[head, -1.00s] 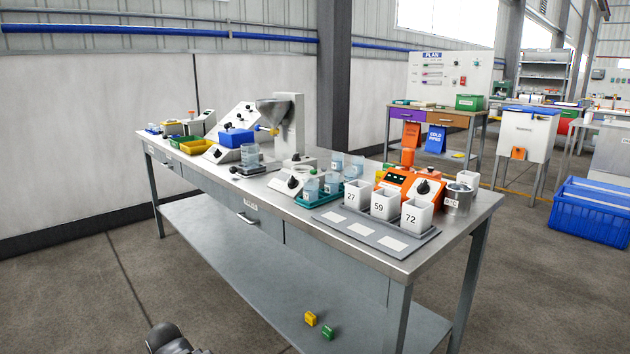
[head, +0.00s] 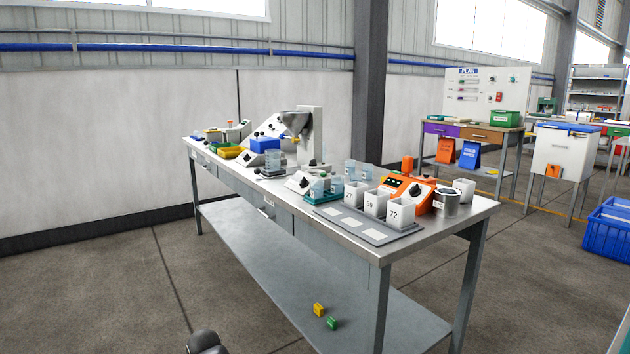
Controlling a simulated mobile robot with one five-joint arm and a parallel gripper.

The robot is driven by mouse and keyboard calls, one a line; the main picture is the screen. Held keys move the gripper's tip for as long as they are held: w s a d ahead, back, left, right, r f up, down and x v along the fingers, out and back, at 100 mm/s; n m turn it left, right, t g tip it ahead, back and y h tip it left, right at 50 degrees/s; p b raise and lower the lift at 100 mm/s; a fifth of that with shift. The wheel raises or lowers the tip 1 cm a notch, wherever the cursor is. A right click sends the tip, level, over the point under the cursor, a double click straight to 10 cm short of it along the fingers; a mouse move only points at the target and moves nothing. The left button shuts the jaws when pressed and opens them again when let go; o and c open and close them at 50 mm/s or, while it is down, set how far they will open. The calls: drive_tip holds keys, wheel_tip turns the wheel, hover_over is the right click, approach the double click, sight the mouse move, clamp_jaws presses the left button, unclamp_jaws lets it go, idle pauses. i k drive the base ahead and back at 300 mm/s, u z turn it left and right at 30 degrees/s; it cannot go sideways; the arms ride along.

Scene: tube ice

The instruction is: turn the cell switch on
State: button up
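I cannot tell for sure which part is the cell switch. A white board headed PLAN (head: 487,88) stands on the far table and carries small controls, among them a red one (head: 499,97). On the near bench, an orange device (head: 405,190) has a black knob and small green lights. A grey device with a black knob (head: 304,183) stands to its left. The setting of these controls is too small to read. My gripper's fingers are not in view; only a dark rounded part, probably of my arm, shows at the bottom edge.
The long steel bench (head: 350,240) stands ahead with white cups numbered 27, 59 and 72 on a grey tray (head: 368,226). Yellow and green blocks (head: 319,309) lie on its lower shelf. A blue crate (head: 607,228) is at right. Floor is clear at left.

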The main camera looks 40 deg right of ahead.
sight(303, 183)
drive_tip(key=u, duration=0.15)
drive_tip(key=i, duration=0.95)
drive_tip(key=z, duration=0.1)
